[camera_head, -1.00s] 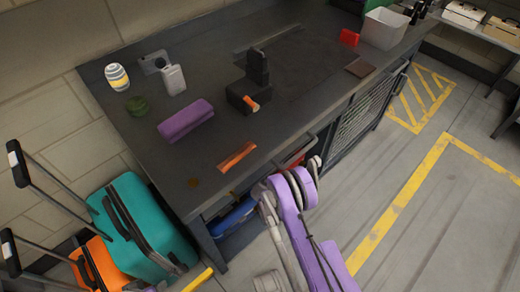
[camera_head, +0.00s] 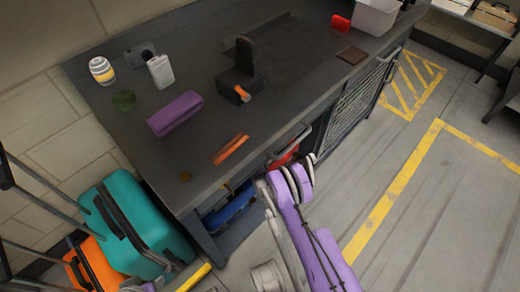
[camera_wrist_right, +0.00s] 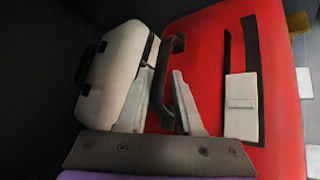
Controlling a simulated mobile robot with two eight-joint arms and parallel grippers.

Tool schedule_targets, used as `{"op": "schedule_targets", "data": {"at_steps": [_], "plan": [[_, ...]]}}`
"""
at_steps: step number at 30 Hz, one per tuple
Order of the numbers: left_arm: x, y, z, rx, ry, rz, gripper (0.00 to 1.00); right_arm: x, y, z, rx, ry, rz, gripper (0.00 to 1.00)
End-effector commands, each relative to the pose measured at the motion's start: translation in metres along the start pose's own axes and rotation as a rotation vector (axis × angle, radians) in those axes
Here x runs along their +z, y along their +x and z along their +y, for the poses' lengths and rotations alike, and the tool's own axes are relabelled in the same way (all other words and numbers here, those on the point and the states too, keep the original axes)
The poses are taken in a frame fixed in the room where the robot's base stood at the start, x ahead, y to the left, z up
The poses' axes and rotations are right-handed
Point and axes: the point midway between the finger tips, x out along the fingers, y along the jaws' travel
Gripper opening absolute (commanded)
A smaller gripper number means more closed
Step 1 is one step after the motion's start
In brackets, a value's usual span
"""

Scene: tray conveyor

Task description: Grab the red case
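The red case (camera_wrist_right: 215,70) fills the right half of the right wrist view. It has a dark handle (camera_wrist_right: 160,95) on its left side and a dark strap with a pale patch. My right gripper (camera_wrist_right: 160,108) has its two fingers apart, one on each side of the handle; I cannot tell whether they touch it. In the head view a red patch, likely the case (camera_head: 284,158), shows under the bench's front edge.
A white case (camera_wrist_right: 108,65) stands close on the left of the red one. In the head view, the bench (camera_head: 205,120) overhangs a blue item (camera_head: 232,208). A teal suitcase (camera_head: 150,225) and an orange one (camera_head: 100,265) stand at lower left. Floor on the right is clear.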

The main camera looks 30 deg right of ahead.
Motion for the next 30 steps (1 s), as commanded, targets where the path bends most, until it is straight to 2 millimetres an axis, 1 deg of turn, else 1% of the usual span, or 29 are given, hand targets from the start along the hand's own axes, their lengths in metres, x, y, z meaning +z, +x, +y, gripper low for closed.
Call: {"op": "schedule_targets", "data": {"at_steps": [1,6,10,18,24,30], "plan": [[0.000,0.002,0.000,0.000,0.000,0.000,0.50,-0.001,0.009,-0.001,0.000,0.000,0.000,0.35],[0.001,0.005,0.000,0.000,0.000,0.001,0.50,0.000,0.025,0.000,0.000,-0.001,0.000,0.35],[0.001,0.005,0.000,0.000,0.000,0.001,0.50,0.000,0.030,0.000,0.000,0.000,0.000,0.35],[0.001,0.005,0.000,0.000,0.000,0.001,0.50,0.000,0.030,0.000,0.000,-0.001,0.000,0.35],[0.001,0.005,0.000,0.000,0.000,0.001,0.50,0.000,0.030,0.000,0.000,-0.001,0.000,0.00],[0.001,0.005,0.000,0.000,0.000,0.001,0.50,0.000,0.030,0.000,0.000,-0.001,0.000,0.00]]}}
